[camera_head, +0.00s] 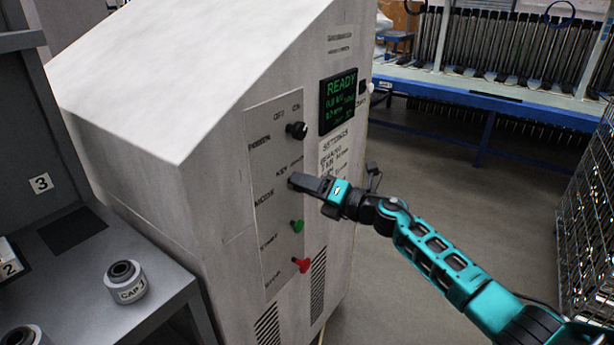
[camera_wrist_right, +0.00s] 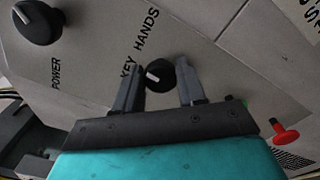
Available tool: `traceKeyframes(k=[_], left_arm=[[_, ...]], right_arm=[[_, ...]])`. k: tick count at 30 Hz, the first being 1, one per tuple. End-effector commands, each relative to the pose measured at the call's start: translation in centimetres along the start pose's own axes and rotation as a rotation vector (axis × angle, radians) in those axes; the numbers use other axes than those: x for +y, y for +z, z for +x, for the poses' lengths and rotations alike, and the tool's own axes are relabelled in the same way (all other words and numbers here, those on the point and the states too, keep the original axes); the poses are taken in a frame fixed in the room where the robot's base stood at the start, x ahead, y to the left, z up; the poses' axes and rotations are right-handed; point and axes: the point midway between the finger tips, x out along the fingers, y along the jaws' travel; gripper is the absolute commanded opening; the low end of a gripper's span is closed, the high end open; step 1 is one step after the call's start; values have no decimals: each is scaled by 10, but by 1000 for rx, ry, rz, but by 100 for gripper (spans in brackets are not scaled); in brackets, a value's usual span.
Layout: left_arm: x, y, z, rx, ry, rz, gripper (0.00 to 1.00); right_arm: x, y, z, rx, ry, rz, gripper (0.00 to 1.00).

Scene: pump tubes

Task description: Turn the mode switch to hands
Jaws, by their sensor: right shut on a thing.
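The mode switch (camera_wrist_right: 160,73) is a round black knob with a short white mark on the left of its face in the right wrist view. The labels KEY and HANDS are printed on the panel beside it. My right gripper (camera_wrist_right: 158,92) is shut on the knob, with one finger on each side of it. In the head view my right gripper (camera_head: 306,184) reaches the panel (camera_head: 262,215) from the right and covers most of the switch, beside the MODE label. My left gripper is not in view.
The power knob (camera_head: 297,130) is above on the panel. A green button (camera_head: 297,226) and a red button (camera_head: 302,265) are below. A lit screen (camera_head: 339,98) reads READY. Open floor lies to the right.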

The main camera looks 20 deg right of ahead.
Motion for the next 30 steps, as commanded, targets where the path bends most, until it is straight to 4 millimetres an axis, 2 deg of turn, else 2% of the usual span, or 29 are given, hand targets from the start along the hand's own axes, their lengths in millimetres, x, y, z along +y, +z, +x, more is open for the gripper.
traceKeyframes(k=[2,9,15,21,30], left_arm=[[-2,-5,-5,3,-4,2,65],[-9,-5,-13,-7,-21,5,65],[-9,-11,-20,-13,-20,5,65],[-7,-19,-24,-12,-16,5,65],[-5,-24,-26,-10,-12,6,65]], right_arm=[[1,1,0,2,-3,74,10],[0,1,0,2,-3,298,10],[-1,1,0,0,-3,462,10],[-2,0,0,0,-3,584,10],[-3,-1,0,0,-1,679,10]])
